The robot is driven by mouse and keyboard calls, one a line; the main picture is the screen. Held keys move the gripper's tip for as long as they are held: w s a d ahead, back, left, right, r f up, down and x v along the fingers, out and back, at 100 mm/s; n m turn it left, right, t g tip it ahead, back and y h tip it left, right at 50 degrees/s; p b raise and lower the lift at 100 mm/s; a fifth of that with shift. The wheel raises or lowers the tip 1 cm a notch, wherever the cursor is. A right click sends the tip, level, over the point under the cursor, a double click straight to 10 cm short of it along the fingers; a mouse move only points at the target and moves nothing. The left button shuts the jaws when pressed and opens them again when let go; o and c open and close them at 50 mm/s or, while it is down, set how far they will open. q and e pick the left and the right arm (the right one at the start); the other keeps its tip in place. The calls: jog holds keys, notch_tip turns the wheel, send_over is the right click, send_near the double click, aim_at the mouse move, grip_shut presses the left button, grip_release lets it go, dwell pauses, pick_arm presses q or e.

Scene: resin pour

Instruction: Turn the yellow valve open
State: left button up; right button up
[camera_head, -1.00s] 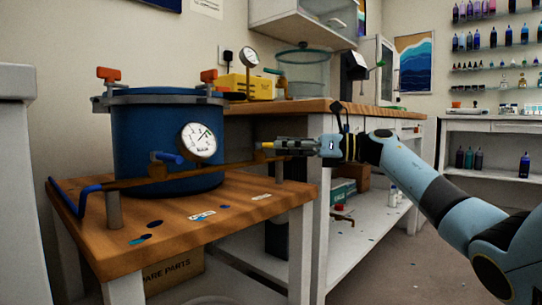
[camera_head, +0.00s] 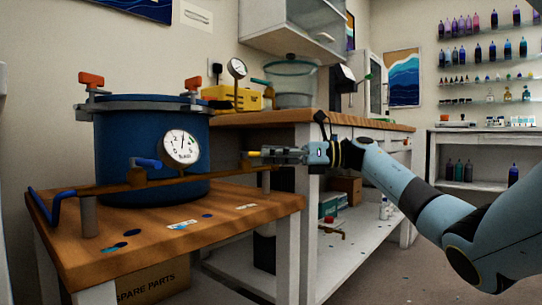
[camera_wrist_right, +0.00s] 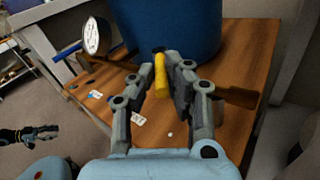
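The yellow valve (camera_head: 254,154) is a small yellow handle at the right end of the brown pipe in front of the blue pot (camera_head: 135,145). My right gripper (camera_head: 268,154) reaches it from the right. In the right wrist view the yellow handle (camera_wrist_right: 161,76) lies lengthwise between the two fingers of my right gripper (camera_wrist_right: 166,80), which are closed in around it. The handle's far end and the valve body are partly hidden. A dark gripper, seemingly my left one (camera_wrist_right: 45,132), shows small at the left edge of the wrist view, empty; its opening is unclear.
A round white gauge (camera_head: 180,149) and a blue handle (camera_head: 146,163) sit near the pipe. The wooden table (camera_head: 130,245) carries the pot, with small labels and spots on it. A workbench (camera_head: 300,115) stands behind, with a yellow box (camera_head: 222,95) on it.

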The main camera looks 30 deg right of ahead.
jog(key=o, duration=0.3)
jog(key=shift+s+d, duration=0.15)
jog(key=shift+d, duration=0.3)
jog(key=v, duration=1)
jog(key=shift+s+d, duration=0.3)
